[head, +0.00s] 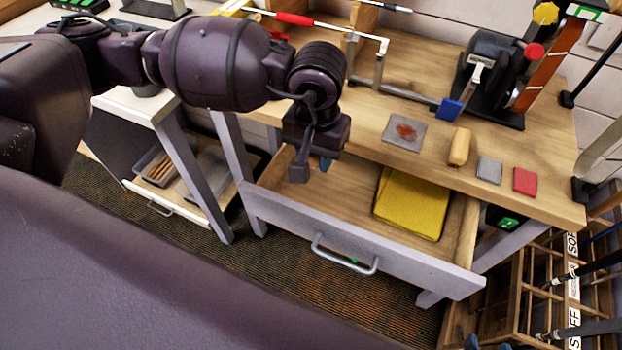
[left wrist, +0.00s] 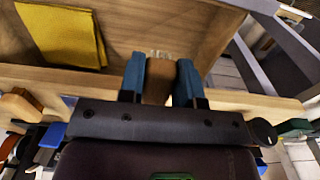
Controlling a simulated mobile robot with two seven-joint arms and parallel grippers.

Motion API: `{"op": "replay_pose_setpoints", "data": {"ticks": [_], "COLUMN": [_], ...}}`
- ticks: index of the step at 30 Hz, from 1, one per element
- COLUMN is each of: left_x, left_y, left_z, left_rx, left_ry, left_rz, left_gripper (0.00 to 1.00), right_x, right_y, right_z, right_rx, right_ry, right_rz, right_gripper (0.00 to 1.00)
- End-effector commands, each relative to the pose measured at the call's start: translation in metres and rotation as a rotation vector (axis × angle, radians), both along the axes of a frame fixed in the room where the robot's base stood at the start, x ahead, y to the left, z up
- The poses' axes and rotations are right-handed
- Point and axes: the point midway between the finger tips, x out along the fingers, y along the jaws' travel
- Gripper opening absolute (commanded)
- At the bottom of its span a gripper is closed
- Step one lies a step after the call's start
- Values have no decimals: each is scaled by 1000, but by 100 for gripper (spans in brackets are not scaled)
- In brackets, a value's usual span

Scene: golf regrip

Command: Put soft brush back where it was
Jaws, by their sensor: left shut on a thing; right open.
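My left gripper (head: 312,168) is over the left part of the open drawer (head: 345,240). In the left wrist view, the left gripper (left wrist: 160,82) is shut on a brown wooden block with pale bristles at its far end, the soft brush (left wrist: 158,84). In the head view the brush is mostly hidden by the gripper. The drawer's wooden floor also shows beyond the brush in the left wrist view (left wrist: 150,30). Only the blue fingertips of my right gripper (head: 487,345) show, apart and empty, at the bottom edge of the head view.
A folded yellow cloth (head: 411,203) lies in the drawer's right part. On the bench (head: 545,200) above are a grey pad with a reddish stain (head: 405,132), a tan block (head: 459,147), a grey block (head: 489,170), a red block (head: 525,181) and a vise (head: 490,80).

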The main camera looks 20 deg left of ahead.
Motion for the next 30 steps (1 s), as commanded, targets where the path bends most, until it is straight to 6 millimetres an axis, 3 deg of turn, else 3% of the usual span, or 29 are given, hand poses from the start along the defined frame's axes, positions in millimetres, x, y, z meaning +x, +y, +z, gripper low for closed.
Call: {"op": "replay_pose_setpoints", "data": {"ticks": [5,18,26,30], "left_x": [-3,-3,0,16], "left_y": [-1,-1,-1,-2], "left_z": [-26,-119,-138,-138], "left_rx": [0,0,-1,0], "left_ry": [7,6,1,0], "left_rz": [-11,-8,-8,-7], "left_gripper": [4,4,4,4], "right_x": [-1,-1,6,4], "right_y": [0,-1,0,0], "right_z": [-3,-9,-8,-10], "right_rx": [-1,-6,-6,-6], "right_ry": [5,10,2,6], "right_rz": [0,7,11,11], "right_gripper": [57,57,57,57]}}
